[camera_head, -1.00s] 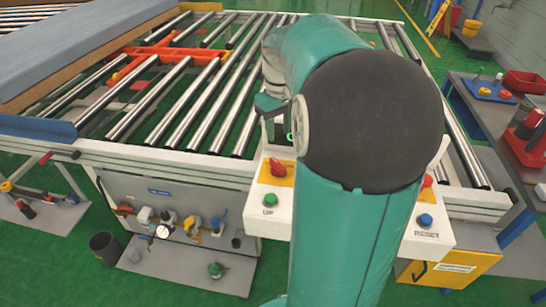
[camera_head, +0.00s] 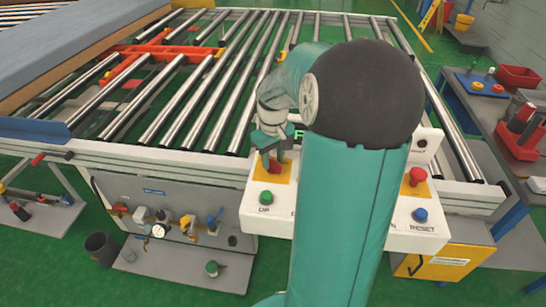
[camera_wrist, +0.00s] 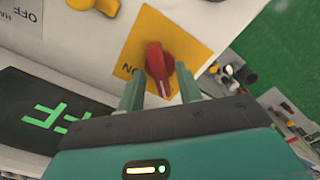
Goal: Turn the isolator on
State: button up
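The isolator is a red rotary knob (camera_wrist: 157,62) on a yellow plate (camera_wrist: 190,42) of the white control panel. The word ON shows on the plate beside the knob. My gripper (camera_wrist: 159,78) is open, with one green finger on each side of the knob's near end; whether either finger touches it I cannot tell. In the head view my gripper (camera_head: 270,146) points down over the knob (camera_head: 274,168) and hides part of it. A dark display (camera_wrist: 45,118) shows green letters, apparently FF, the rest hidden.
A green UP button (camera_head: 266,198), a red button (camera_head: 418,175) and a blue RESET button (camera_head: 420,215) are on the same panel. The roller conveyor (camera_head: 190,105) lies behind it.

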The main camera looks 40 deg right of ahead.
grip_shut()
jog(key=shift+m, duration=0.5)
jog(key=m, duration=0.3)
jog(key=shift+m, duration=0.4)
jog(key=m, duration=0.4)
jog(key=shift+r+m, duration=0.1)
jog(key=shift+m, duration=0.2)
jog(key=m, duration=0.8)
jog(key=shift+m, duration=0.3)
